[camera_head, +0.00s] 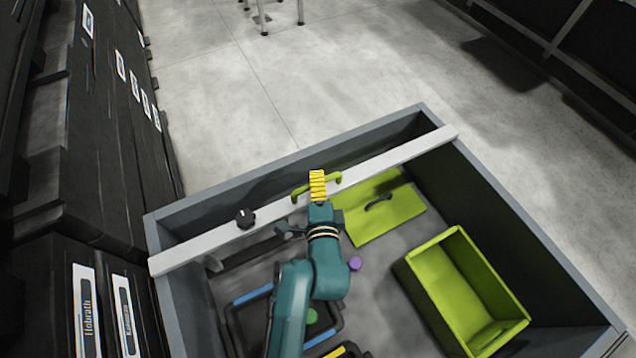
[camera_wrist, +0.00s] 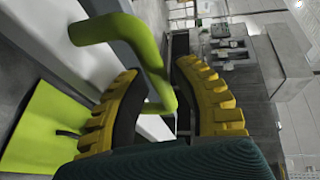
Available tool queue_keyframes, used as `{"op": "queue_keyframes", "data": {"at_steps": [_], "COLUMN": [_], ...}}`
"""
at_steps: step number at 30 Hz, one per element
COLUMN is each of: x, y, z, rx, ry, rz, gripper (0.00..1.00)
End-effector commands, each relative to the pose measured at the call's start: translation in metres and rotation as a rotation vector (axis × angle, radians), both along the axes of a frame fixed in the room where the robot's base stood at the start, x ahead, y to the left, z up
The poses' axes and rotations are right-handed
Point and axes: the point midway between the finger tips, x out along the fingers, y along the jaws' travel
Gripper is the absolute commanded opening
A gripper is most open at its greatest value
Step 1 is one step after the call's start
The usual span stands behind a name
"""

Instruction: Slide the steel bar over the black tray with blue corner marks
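The pale steel bar (camera_head: 390,158) lies across the grey bin, its ends on two opposite rims, with a green handle (camera_head: 300,193) and a black knob (camera_head: 245,218) on it. The black tray with blue marks (camera_head: 232,322) is on the bin floor at the lower left, partly hidden by my arm. My gripper (camera_head: 317,174) is at the middle of the handle. In the wrist view, the handle (camera_wrist: 146,58) passes between my yellow ribbed fingers (camera_wrist: 160,75), which stand apart with a gap at the right finger. I see no firm grip.
A lime open box (camera_head: 465,290) stands in the bin at right. A lime panel with a dark handle (camera_head: 385,210) lies beyond my wrist. A purple piece (camera_head: 355,264) and a green round piece (camera_head: 311,316) are near my arm. Dark cabinets (camera_head: 85,130) stand at left.

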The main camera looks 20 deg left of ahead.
Motion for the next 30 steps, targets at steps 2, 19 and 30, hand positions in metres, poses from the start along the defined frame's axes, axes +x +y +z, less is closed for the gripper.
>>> {"op": "queue_keyframes", "data": {"at_steps": [2, 19, 30], "x": [0.0019, 0.0015, -0.0043], "y": [0.0011, 0.0005, -0.008], "z": [-0.0003, 0.0, 0.0009], "rx": [0.0, 0.0, 0.0], "ry": [0.0, 0.0, 0.001], "rz": [0.0, -0.001, -0.004], "gripper": [0.28, 0.0, 0.0]}}
